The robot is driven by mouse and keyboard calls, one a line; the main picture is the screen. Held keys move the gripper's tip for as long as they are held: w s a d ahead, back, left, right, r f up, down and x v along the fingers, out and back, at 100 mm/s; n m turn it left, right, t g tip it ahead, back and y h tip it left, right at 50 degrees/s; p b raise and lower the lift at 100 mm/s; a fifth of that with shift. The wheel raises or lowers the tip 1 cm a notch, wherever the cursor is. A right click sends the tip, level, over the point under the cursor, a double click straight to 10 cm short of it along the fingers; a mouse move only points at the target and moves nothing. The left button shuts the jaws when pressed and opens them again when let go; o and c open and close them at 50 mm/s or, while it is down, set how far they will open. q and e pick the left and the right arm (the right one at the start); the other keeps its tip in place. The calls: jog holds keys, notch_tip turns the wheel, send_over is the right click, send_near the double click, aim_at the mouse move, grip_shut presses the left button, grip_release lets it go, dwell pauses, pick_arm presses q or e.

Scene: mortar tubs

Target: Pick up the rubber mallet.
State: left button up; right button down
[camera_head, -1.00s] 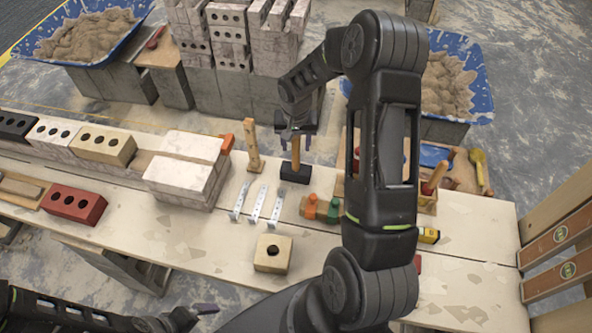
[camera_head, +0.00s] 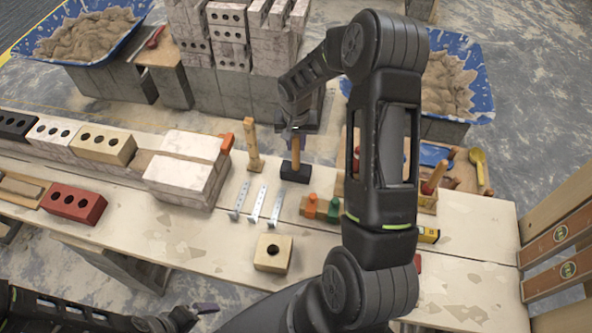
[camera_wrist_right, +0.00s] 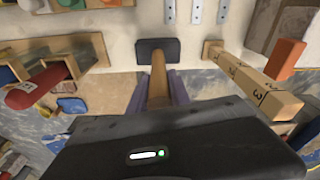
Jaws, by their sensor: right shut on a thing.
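The rubber mallet (camera_head: 295,173) stands upright on the table, its black head down and its wooden handle pointing up. In the right wrist view its black head (camera_wrist_right: 157,50) lies beyond the fingers, with the handle running back between them. My right gripper (camera_head: 294,133) is over the mallet and shut on the upper handle; its purple fingers (camera_wrist_right: 159,92) lie on both sides of the wood. The head appears to rest on the table. My left gripper (camera_head: 205,309) is at the bottom left, low in front of the table; its fingers are too unclear to judge.
A wooden post (camera_head: 253,148) stands just left of the mallet. Several metal strips (camera_head: 258,205) lie in front, beside a rack with orange and green pieces (camera_head: 321,208). A pale block with a hole (camera_head: 272,253) sits near the front edge. White bricks (camera_head: 185,170) are stacked to the left.

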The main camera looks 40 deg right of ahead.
dwell(0.5)
jog(key=shift+w+r, duration=0.1)
jog(key=shift+r, duration=0.45)
notch_tip(320, 180, up, 9)
jog(key=shift+f+b, duration=0.1)
jog(key=shift+b, duration=0.9)
jog(key=c, duration=1.8)
grip_release()
grip_shut()
